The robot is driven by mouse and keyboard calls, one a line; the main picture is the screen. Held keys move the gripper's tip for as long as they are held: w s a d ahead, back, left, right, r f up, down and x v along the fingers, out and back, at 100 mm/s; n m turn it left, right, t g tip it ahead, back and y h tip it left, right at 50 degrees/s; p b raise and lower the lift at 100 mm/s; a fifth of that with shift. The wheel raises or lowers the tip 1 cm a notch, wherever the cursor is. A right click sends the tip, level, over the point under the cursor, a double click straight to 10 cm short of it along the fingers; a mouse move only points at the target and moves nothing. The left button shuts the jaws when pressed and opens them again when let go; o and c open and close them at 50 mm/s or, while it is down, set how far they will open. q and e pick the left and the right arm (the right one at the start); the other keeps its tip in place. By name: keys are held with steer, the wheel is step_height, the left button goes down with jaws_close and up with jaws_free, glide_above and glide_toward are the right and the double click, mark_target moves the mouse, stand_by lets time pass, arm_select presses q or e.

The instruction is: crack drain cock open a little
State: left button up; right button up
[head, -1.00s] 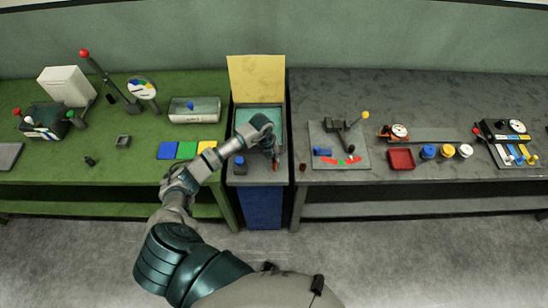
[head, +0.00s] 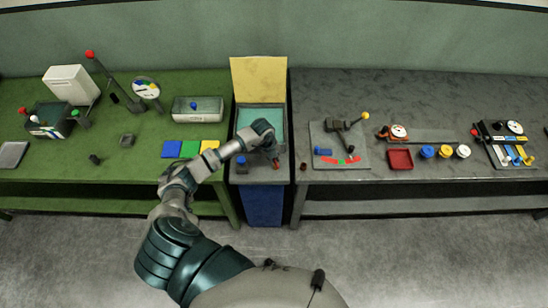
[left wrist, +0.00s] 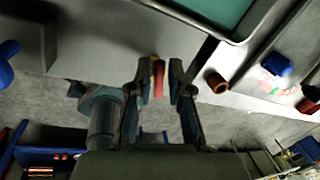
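The sink unit (head: 231,122) stands between the two benches, with a teal basin and a raised yellow lid. A small red lever with a brass-coloured part, apparently the drain cock (left wrist: 158,82), shows at the unit's front edge in the left wrist view. In the head view its red tip (head: 277,166) shows just below my left gripper (head: 272,155). In the left wrist view my left gripper (left wrist: 160,72) is open, its two fingers on either side of the red lever with small gaps. I cannot tell if either finger touches it. My right gripper is not in view.
A blue knob (head: 241,160) sits on the unit's front ledge, left of the gripper. A small brown cup (head: 304,167) stands at the grey bench's left edge. A lever plate (head: 330,134) lies farther right. The floor in front is clear.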

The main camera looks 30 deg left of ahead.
arm_select(q)
steer(key=shift+o, duration=0.7)
step_height(320, 180, up, 12)
steer(key=s+a, duration=0.1)
steer(key=shift+s+a+f, duration=0.25)
steer(key=shift+s+a, duration=0.05)
steer(key=shift+s, duration=0.05)
steer(key=shift+d, duration=0.1)
